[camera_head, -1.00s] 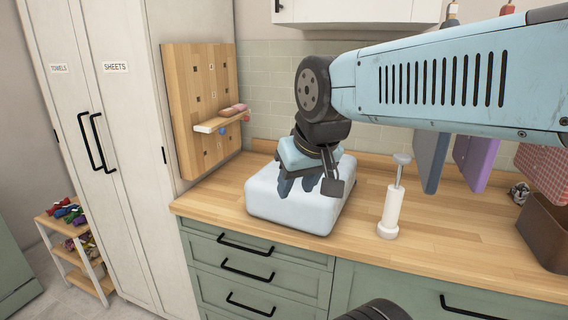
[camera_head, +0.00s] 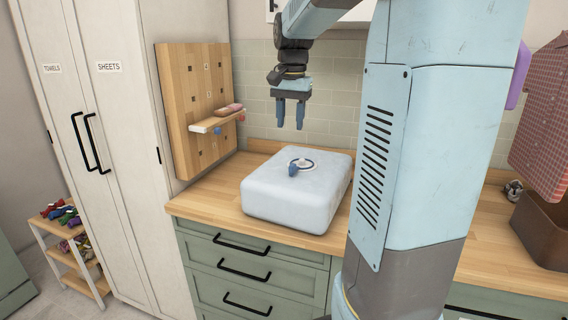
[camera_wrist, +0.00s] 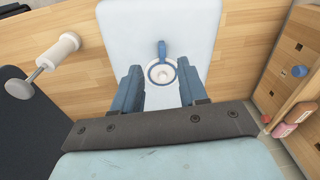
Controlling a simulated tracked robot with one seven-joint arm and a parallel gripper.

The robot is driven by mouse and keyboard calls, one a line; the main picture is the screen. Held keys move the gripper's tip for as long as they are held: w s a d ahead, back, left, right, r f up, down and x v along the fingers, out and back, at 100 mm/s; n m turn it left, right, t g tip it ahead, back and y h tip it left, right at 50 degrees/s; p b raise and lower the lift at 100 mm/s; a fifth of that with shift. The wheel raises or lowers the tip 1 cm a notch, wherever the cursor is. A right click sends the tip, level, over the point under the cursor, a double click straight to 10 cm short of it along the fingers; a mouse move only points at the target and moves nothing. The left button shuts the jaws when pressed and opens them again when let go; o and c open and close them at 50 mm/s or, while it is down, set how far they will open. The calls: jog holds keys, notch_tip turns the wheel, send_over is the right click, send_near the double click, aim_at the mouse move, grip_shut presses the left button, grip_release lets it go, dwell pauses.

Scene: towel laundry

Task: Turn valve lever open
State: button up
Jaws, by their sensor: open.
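A pale blue-white rounded block (camera_head: 283,205) lies on the wooden counter. A blue valve lever (camera_head: 293,169) sits on a white round fitting with a blue ring on its top. In the wrist view the lever (camera_wrist: 162,48) points up the picture, away from my gripper, and the ringed fitting (camera_wrist: 161,73) shows between my fingers. My gripper (camera_head: 290,127) is open and empty, pointing down above the block, clear of the lever. The wrist view shows its two blue fingers (camera_wrist: 161,95) spread apart.
A wooden pegboard (camera_head: 190,110) with a small shelf stands at the back left. A white pump-like tool (camera_wrist: 52,62) stands on the counter beside the block. A brown bin (camera_head: 535,240) sits at the right. Tall cabinets (camera_head: 110,170) stand at the left.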

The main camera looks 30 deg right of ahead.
aim_at(292, 164)
jog(key=w+d+f+m, duration=0.1)
jog(key=w+d+m, duration=0.1)
jog(key=w+d, duration=0.15)
jog(key=shift+g, duration=0.4)
jog(key=f, duration=1.3)
jog(key=shift+w+a+f, duration=0.2)
jog(key=shift+a+f, duration=0.1)
jog(key=shift+f, duration=0.1)
jog(key=shift+c, duration=0.3)
grip_shut()
